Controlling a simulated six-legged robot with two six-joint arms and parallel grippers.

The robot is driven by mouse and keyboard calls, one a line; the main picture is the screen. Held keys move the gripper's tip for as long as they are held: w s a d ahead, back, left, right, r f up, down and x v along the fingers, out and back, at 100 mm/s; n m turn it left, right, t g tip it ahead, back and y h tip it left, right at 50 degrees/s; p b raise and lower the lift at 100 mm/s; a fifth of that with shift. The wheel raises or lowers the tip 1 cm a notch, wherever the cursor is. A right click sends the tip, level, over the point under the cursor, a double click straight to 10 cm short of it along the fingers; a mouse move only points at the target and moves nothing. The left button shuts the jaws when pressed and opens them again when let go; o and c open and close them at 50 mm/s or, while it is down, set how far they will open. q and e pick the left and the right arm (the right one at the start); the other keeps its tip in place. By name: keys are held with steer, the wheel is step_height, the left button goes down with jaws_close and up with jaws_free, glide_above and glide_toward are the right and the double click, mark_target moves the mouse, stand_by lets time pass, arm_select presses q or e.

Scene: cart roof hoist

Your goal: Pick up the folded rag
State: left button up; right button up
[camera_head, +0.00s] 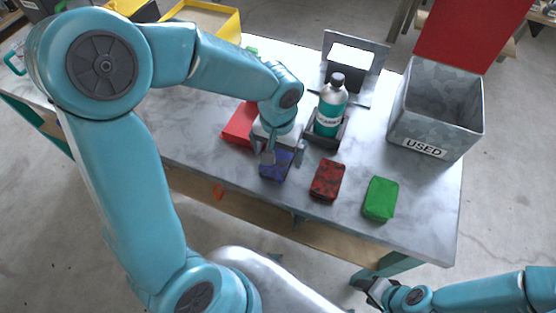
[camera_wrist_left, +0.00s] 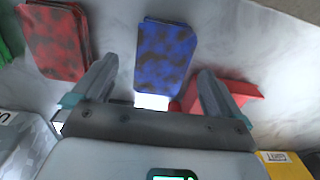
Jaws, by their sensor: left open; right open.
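A blue folded rag with dark stains (camera_head: 276,168) lies on the grey table under my left gripper (camera_head: 284,154). In the left wrist view the blue rag (camera_wrist_left: 165,55) shows between and beyond the two spread fingers of my left gripper (camera_wrist_left: 155,78), which hold nothing. A red folded rag with dark stains (camera_head: 327,181) and a plain green folded rag (camera_head: 380,199) lie to its right; the red rag also shows in the left wrist view (camera_wrist_left: 55,42). My right gripper (camera_head: 368,288) is open, low at the table's front right, away from the rags.
A teal bottle (camera_head: 331,108) stands in a dark holder behind the rags. A grey bin labelled USED (camera_head: 436,104) with a raised red lid (camera_head: 470,30) stands at the right. A red flat object (camera_head: 239,125) lies left of my left gripper. A yellow-edged bin (camera_head: 232,25) stands far left.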

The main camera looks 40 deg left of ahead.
mark_target(278, 158)
arm_select(q)
step_height(278, 158, down, 4)
steer(key=shift+w+a+r, duration=0.1)
steer(key=shift+a, duration=0.05)
steer(key=shift+c, duration=0.3)
steer(key=c, duration=0.9)
steer(key=shift+c, duration=0.3)
step_height(278, 158, up, 20)
steer(key=p, duration=0.2)
